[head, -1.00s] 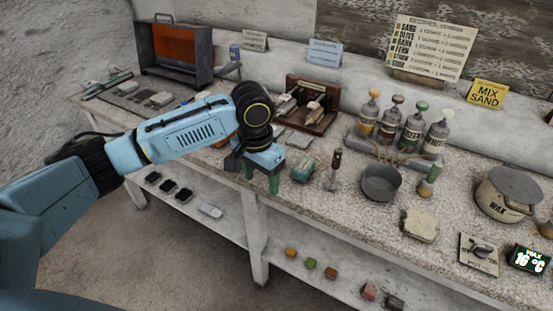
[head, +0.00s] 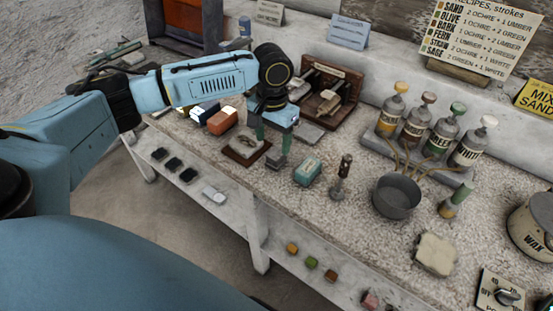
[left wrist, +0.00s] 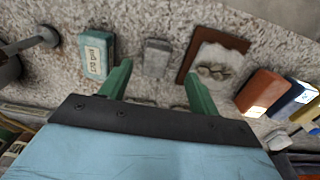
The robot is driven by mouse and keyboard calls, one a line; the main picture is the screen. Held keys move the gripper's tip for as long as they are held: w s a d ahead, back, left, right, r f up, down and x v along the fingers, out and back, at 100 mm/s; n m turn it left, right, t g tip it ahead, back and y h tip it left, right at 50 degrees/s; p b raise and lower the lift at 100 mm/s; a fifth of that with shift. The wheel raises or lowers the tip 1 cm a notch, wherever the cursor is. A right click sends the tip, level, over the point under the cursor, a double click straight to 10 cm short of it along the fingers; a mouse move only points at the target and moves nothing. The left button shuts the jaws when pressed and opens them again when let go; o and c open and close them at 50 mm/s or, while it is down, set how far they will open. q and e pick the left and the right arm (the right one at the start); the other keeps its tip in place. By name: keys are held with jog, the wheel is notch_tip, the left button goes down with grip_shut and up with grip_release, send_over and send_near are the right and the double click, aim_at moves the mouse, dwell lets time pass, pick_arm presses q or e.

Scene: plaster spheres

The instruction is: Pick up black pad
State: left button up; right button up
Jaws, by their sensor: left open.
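Small black pads lie in a row on the lower shelf under the left part of the bench: one at the left (head: 159,154), one in the middle (head: 173,164) and one at the right (head: 189,176). I cannot make out a black pad on the bench top. My left gripper (head: 272,152) is open and empty, pointing down above the bench top, higher than the pads and to their right. In the left wrist view its green fingers (left wrist: 159,82) stand apart, with a small grey block (left wrist: 156,58) on the bench seen beyond the gap.
A teal box (head: 308,172) and a brown board with a pale piece (head: 247,147) flank the gripper. An orange-brown block (head: 222,120), a metal pot (head: 396,197) and bottles (head: 415,122) stand on the bench. A pale item (head: 214,194) lies right of the pads.

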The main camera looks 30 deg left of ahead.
aim_at(276, 153)
pick_arm(q)
jog(key=shift+f, duration=0.4)
jog(key=shift+d+f+b, duration=0.2)
jog(key=shift+f+b, duration=0.1)
jog(key=shift+f, duration=0.5)
jog(key=f, duration=0.3)
jog(key=shift+w+d+f+b, duration=0.1)
jog(key=shift+w+f+b, duration=0.1)
jog(key=shift+f+b, duration=0.15)
pick_arm(e)
jog(key=shift+w+d+f, duration=0.35)
jog(key=shift+w+d, duration=0.05)
jog(key=shift+w, duration=0.15)
jog(key=shift+w+d+f, duration=0.3)
jog(key=shift+w+d, duration=0.1)
jog(key=shift+w, duration=0.15)
pick_arm(q)
jog(key=shift+r, duration=0.1)
